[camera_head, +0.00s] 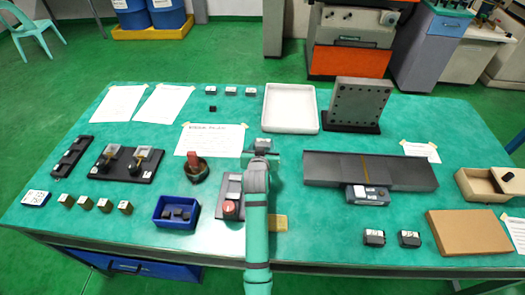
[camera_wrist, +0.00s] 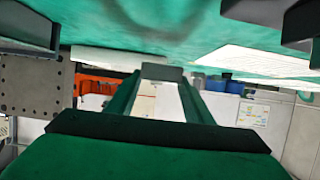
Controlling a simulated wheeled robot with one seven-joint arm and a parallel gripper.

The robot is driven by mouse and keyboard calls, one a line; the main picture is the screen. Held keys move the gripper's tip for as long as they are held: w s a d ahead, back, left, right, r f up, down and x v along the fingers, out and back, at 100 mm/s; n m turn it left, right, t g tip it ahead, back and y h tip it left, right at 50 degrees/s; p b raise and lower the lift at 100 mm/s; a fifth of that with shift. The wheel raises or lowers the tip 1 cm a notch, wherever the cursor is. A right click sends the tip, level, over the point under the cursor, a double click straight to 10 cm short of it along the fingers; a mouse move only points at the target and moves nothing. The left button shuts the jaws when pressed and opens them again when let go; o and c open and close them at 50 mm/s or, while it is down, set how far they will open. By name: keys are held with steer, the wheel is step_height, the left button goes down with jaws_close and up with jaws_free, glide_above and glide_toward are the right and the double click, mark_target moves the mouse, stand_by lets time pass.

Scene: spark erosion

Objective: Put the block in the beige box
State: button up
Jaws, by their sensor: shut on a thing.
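My gripper (camera_head: 261,152) is over the middle of the table, its fingers pointing away from my body. In the wrist view my gripper (camera_wrist: 162,80) has its two green fingers closing on a small grey block (camera_wrist: 162,72). The block (camera_head: 263,142) also shows at the fingertips in the head view, partly hidden by the gripper. It seems held above the table; the exact height is unclear. The beige box (camera_head: 493,197) stands at the right edge of the table, well to the right of my gripper. A small dark thing (camera_head: 508,177) shows at its right side.
A white tray (camera_head: 290,128) is behind the gripper. A tan board (camera_head: 470,232) lies before the box. A blue bin (camera_head: 160,219) stands left.

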steer(key=shift+w+a+f, duration=0.2)
steer(key=shift+w+f, duration=0.05)
steer(key=shift+w, duration=0.05)
step_height(320, 180, down, 3)
steer(key=shift+a, duration=0.1)
steer(key=shift+f, duration=0.1)
steer(key=o, duration=1.6)
steer(key=shift+f, duration=0.15)
steer(key=shift+o, duration=0.2)
